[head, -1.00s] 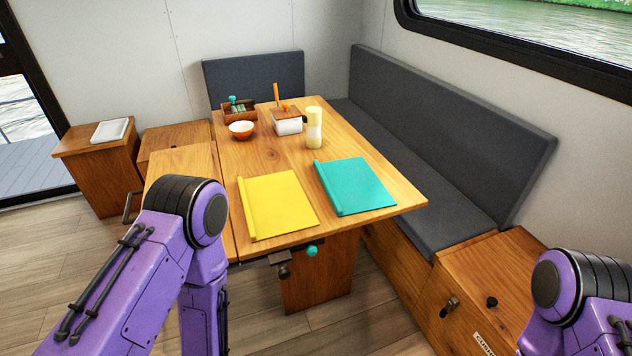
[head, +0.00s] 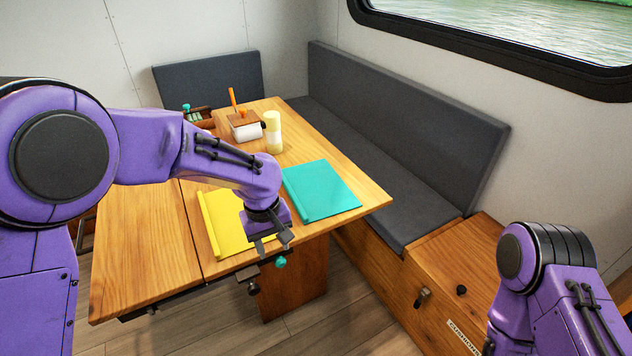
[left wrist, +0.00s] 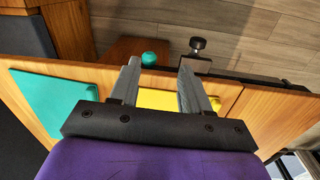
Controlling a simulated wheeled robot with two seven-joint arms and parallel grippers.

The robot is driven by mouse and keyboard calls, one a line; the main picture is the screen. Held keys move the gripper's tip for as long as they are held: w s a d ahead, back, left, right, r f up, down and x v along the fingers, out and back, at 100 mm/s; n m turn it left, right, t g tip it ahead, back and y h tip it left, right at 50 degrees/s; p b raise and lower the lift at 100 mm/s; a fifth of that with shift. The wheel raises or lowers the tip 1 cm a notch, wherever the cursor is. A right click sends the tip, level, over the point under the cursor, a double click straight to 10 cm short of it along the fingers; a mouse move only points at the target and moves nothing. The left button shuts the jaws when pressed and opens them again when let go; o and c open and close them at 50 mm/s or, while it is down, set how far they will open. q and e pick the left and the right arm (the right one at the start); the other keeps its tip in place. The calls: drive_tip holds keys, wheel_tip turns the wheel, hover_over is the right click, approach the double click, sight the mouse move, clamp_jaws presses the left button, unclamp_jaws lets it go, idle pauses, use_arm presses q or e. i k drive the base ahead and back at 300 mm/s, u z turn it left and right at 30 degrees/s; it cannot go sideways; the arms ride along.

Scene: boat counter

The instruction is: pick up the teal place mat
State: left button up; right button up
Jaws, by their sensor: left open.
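The teal place mat (head: 325,188) lies flat on the table, near its right side, with a raised roll along its left edge. It also shows at the left of the left wrist view (left wrist: 40,100). My left gripper (head: 275,246) is open and empty, pointing down by the table's near edge, over the near right part of the yellow mat. The teal mat is beyond it and to its right in the head view. In the left wrist view the two fingers (left wrist: 160,75) stand apart with nothing between them. My right gripper is out of view.
A yellow mat (head: 219,228) lies left of the teal one, partly hidden by my left arm. A teal knob (head: 281,262) and a dark clamp knob (head: 254,288) hang at the table's near edge. A pale bottle (head: 273,135) and a napkin box (head: 245,130) stand farther back.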

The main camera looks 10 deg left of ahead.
sight(316, 191)
drive_tip(key=i, duration=0.85)
drive_tip(key=u, duration=0.05)
